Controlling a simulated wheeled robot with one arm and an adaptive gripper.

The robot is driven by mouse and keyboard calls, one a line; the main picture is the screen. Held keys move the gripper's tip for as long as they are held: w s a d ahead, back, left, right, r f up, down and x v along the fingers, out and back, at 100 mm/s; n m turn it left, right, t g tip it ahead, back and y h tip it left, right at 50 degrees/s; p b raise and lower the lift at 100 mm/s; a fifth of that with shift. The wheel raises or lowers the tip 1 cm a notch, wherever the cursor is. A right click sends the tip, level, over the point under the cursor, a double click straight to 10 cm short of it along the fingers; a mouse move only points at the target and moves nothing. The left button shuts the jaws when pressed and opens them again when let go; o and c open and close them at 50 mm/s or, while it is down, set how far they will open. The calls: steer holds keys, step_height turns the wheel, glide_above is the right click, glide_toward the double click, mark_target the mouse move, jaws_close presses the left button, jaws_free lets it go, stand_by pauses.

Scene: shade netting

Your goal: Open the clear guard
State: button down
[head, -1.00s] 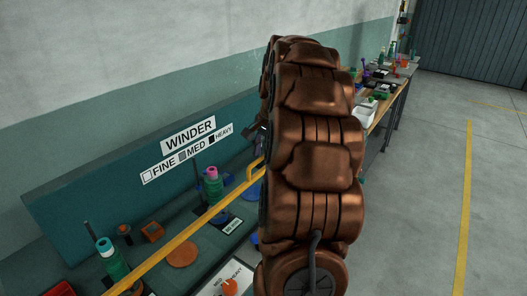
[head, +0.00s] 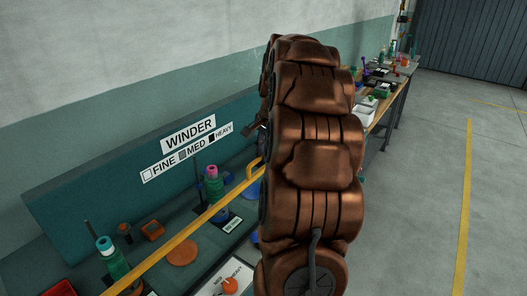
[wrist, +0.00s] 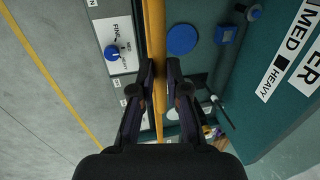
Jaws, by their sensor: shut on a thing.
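The clear guard shows as a yellow bar (head: 185,234) running along the front of the winder bench; I cannot make out its clear pane. A curved yellow piece (head: 252,172) shows at its far end, partly behind my arm. In the wrist view the yellow bar (wrist: 154,30) runs down the middle of the picture. My gripper (wrist: 160,74) is shut on this bar, one finger on each side. In the head view my arm hides the gripper's hold on the bar.
The winder bench bears green spools (head: 213,190), an orange disc (head: 181,251) and a selector plate with an orange knob (head: 230,286). A blue knob (wrist: 111,52) shows in the wrist view. A cluttered workbench (head: 385,112) stands beyond. The floor (head: 420,200) at right is clear.

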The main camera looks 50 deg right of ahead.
step_height(320, 180, down, 18)
steer(key=b, duration=0.7)
steer(key=shift+f+b, duration=0.2)
steer(key=shift+b, duration=0.2)
steer(key=c, duration=1.2)
jaws_free()
steer(key=shift+r, duration=0.1)
steer(key=r, duration=0.4)
steer(key=s+r, duration=0.1)
steer(key=r, duration=0.2)
steer(key=s+r, duration=0.1)
steer(key=r, duration=0.3)
steer(key=shift+s+d+r, duration=0.1)
steer(key=shift+s+r, duration=0.05)
steer(key=shift+r, duration=0.2)
